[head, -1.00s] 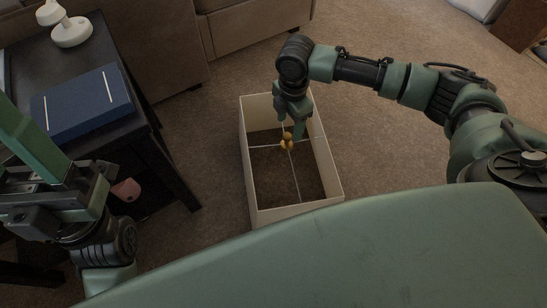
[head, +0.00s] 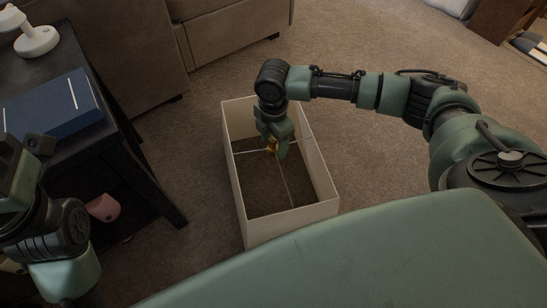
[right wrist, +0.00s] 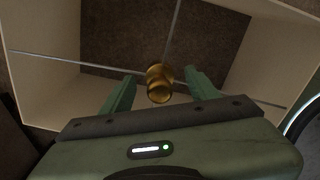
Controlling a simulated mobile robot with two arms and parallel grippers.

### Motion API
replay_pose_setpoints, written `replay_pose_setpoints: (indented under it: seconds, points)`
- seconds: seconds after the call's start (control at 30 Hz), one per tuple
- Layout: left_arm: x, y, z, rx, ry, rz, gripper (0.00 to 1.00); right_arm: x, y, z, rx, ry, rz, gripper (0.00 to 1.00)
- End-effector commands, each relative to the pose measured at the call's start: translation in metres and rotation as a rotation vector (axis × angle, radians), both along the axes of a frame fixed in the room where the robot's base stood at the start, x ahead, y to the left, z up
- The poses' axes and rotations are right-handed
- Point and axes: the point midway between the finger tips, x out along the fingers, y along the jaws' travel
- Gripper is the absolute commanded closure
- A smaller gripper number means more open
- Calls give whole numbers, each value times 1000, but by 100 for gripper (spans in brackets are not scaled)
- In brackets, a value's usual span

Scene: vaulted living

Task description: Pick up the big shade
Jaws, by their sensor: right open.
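The big shade (head: 322,184) is a pale, open-topped rectangular shell standing on the carpet, with thin wire cross-bars inside. Its pale wall also fills much of the right wrist view (right wrist: 40,88). A small brass fitting (head: 271,146) sits where the bars meet; it also shows in the right wrist view (right wrist: 159,84). My right gripper (head: 273,150) reaches down inside the shade's opening. Its fingers (right wrist: 158,84) are open, one on each side of the fitting. Whether they touch it I cannot tell. My left arm is at the left edge; its gripper's fingers are not clearly visible.
A black side table (head: 62,149) stands at the left with a blue book (head: 50,105) and a white lamp-like object (head: 36,40). A pink object (head: 103,207) is beneath. A brown sofa (head: 225,32) is behind.

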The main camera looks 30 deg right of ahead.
Motion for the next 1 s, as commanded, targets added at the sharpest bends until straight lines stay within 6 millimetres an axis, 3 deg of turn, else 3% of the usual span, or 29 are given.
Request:
replay_pose_setpoints:
  seconds: [0.07, 0.27, 1.0]
  points:
    - [0, 0, 0, 0, 0, 0, 49, 0, 0, 0, 0, 0, 0, 45]
    - [0, 0, 0, 0, 0, 0, 49, 0, 0, 0, 0, 0, 0, 100]
    - [0, 0, 0, 0, 0, -1, 49, 0, 0, 0, 1, 1, 0, 100]
